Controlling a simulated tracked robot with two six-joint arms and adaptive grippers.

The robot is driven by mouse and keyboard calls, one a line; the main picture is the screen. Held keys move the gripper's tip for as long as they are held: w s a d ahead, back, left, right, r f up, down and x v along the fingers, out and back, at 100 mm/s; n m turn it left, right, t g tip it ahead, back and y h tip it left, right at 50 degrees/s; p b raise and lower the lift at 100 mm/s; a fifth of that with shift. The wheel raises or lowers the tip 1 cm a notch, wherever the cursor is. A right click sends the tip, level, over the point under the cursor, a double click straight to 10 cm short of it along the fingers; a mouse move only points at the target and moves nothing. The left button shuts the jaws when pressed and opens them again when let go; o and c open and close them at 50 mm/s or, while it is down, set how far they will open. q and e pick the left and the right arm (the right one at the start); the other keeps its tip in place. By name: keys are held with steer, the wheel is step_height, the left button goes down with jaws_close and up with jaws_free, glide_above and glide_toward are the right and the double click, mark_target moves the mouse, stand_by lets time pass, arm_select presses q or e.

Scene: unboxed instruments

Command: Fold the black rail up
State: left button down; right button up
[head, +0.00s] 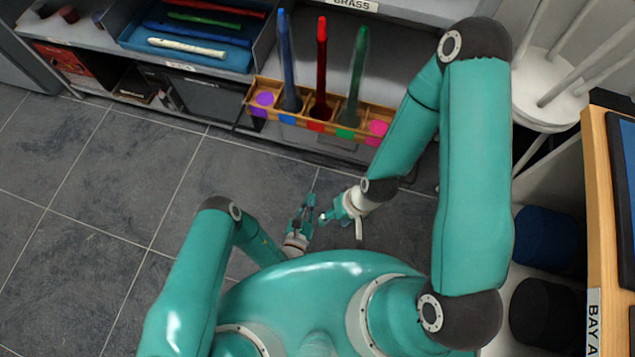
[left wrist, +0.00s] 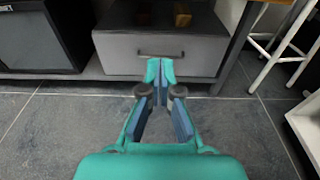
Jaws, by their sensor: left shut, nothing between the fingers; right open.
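I cannot pick out the black rail for certain in either view. A thin dark bar (left wrist: 160,54) runs across the front of a grey drawer in the left wrist view, but I cannot tell whether it is the rail. My left gripper (head: 309,201) is shut and empty, low in front of the shelving. In the left wrist view its closed fingertips (left wrist: 160,68) overlap the drawer front (left wrist: 118,55), seemingly with a gap before it. My right gripper (head: 325,217) is open, just right of the left one, and holds nothing visible.
A wooden rack (head: 255,96) with blue, red and green upright pieces stands at the shelf front. A blue tray (head: 140,45) holds recorders. A white stool (head: 545,85) and a wooden cabinet (head: 592,200) are on the right. The tiled floor (head: 100,210) is clear on the left.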

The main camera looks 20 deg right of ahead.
arm_select(q)
steer(key=w+d+r+p, duration=0.2)
steer(key=w+d+r, duration=0.1)
steer(key=w+d, duration=0.2)
steer(key=shift+w+p, duration=0.4)
steer(key=shift+w, duration=0.7)
